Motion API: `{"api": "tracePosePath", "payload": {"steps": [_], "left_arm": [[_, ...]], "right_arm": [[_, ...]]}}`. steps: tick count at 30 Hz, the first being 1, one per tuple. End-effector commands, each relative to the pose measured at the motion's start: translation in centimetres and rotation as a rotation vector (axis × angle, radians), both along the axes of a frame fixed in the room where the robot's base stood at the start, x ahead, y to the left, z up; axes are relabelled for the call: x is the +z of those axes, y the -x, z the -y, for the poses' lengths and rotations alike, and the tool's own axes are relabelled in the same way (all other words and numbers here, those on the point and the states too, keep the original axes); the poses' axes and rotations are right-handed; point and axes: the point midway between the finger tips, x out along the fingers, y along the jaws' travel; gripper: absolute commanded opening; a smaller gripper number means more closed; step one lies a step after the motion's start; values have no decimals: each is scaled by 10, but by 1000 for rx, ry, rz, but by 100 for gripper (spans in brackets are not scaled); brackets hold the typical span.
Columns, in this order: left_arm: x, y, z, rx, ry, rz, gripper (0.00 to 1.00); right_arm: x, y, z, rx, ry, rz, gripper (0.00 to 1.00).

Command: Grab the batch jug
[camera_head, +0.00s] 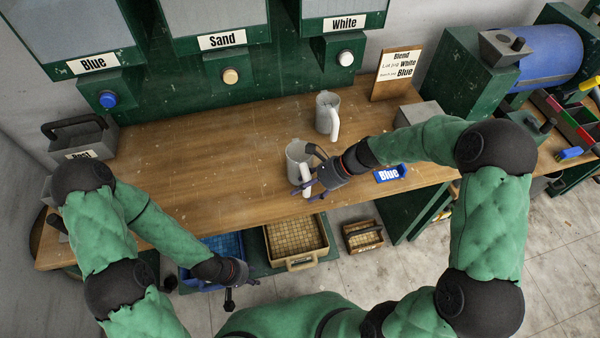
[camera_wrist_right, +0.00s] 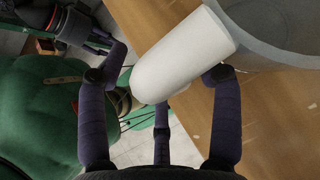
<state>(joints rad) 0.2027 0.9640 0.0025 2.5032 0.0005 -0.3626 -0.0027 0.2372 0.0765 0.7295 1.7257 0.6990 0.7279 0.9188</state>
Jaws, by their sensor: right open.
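Two pale grey jugs with white handles stand on the wooden bench. The near jug (camera_head: 296,151) is by the bench's front part, and the far jug (camera_head: 322,101) stands behind it. I cannot tell by a label which is the batch jug. My right gripper (camera_head: 310,184) is open at the near jug's handle. In the right wrist view, the white handle (camera_wrist_right: 185,58) lies between the spread fingers of the right gripper (camera_wrist_right: 165,85), with the grey jug body (camera_wrist_right: 282,30) beyond. My left gripper (camera_head: 237,285) hangs low in front of the bench, apart from the jugs; its fingers are unclear.
A sign (camera_head: 400,65) stands behind. Dispensers marked Blue, Sand and White line the back. A grey handled box (camera_head: 84,141) stands left. The bench's middle left (camera_head: 190,150) is clear.

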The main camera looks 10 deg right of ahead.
Motion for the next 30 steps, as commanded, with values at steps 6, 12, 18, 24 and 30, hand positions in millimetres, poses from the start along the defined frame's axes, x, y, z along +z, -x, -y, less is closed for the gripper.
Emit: {"api": "tracePosePath", "payload": {"steps": [6, 12, 18, 24, 30], "left_arm": [[1, 0, 0, 0, 0, 0, 40], [1, 0, 0, 0, 0, 0, 40], [1, 0, 0, 0, 0, 0, 40], [4, 0, 0, 0, 0, 0, 40], [16, 0, 0, 0, 0, 0, 40]], "right_arm": [[1, 0, 0, -1, 0, 1, 46], [1, 0, 1, -1, 0, 1, 0], [2, -1, 1, 0, 0, 3, 0], [7, -1, 1, 0, 0, 3, 0], [29, -1, 1, 0, 1, 4, 0]]}}
